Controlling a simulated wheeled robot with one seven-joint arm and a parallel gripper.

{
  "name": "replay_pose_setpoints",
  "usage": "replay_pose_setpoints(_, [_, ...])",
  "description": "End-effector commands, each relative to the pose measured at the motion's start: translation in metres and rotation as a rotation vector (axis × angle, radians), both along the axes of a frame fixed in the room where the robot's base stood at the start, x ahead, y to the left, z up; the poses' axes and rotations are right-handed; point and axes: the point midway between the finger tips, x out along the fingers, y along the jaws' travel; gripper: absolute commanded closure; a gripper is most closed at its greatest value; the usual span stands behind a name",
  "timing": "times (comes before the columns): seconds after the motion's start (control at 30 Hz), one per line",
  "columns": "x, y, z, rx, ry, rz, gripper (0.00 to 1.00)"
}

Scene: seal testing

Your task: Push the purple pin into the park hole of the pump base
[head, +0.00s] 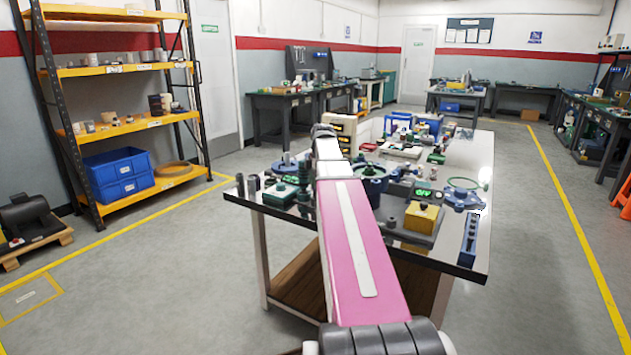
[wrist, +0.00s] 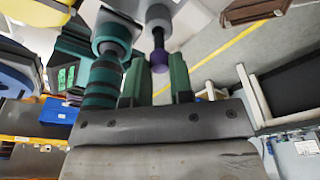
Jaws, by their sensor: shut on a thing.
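In the wrist view my gripper (wrist: 158,70) has its two green fingers set on either side of a pin with a purple end (wrist: 159,61). The gripper is shut on this purple pin; a dark shaft and a grey round part (wrist: 158,16) stand in line with it. Just left is a teal stepped cylinder (wrist: 103,75), close to the left finger. In the head view my pink and white arm reaches over the table and hides the gripper and pin. I cannot tell which part is the pump base, or see its park hole.
The table (head: 468,262) is crowded: a dark blue round housing (head: 371,181), a yellow block (head: 421,217), a blue flanged part (head: 461,198) and a blue rack (head: 468,240) at right. Bare tabletop shows at the far right.

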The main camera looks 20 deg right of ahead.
Motion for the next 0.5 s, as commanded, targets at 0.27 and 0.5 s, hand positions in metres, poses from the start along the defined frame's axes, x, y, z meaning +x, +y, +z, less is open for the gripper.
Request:
replay_pose_setpoints(0.27, [0.0, 0.0, -0.0007, 0.0, 0.0, 0.0, 1.0])
replay_pose_setpoints(0.5, [-0.0001, 0.0001, -0.007, 0.0, 0.0, 0.0, 1.0])
